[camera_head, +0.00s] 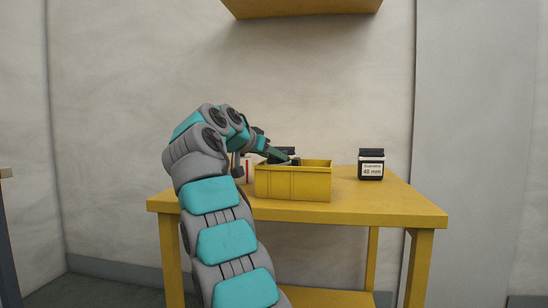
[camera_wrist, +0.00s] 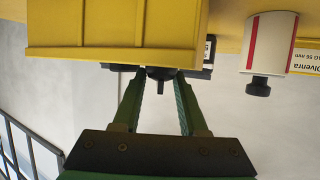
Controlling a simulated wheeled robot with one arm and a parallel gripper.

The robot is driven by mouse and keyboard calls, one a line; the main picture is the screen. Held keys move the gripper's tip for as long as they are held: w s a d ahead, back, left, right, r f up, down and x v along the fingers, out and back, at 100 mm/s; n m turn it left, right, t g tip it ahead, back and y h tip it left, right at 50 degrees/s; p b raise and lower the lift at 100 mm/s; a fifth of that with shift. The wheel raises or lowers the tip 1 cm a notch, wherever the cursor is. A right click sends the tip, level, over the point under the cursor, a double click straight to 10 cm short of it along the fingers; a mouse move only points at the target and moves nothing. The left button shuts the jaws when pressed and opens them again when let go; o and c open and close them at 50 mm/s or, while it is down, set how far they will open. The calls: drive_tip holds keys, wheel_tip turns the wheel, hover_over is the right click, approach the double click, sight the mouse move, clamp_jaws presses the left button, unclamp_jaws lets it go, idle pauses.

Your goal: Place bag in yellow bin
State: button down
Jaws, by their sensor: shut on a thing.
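The yellow bin (camera_head: 293,183) stands on the yellow table, and its wall (camera_wrist: 115,38) fills the upper left of the wrist view, which looks upside down. My gripper (camera_head: 291,161) reaches down at the bin's opening from the left. Its green fingers (camera_wrist: 159,82) stand apart in the wrist view, with their tips at the bin's rim, partly hidden by its wall. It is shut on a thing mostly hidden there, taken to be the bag. A dark knobbed shape shows between the tips; I cannot tell if it is the held thing or something behind.
A white container with red stripes (camera_wrist: 270,43) stands beside the bin, partly hidden by my arm in the head view. A yellow shelf (camera_head: 302,8) hangs above.

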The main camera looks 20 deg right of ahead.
drive_tip(key=shift+c, duration=2.2)
unclamp_jaws()
drive_tip(key=shift+r, duration=0.1)
drive_tip(key=shift+r+p, duration=0.15)
drive_tip(key=shift+p, duration=0.2)
drive_tip(key=p+v, duration=0.1)
drive_tip(key=v, duration=1.1)
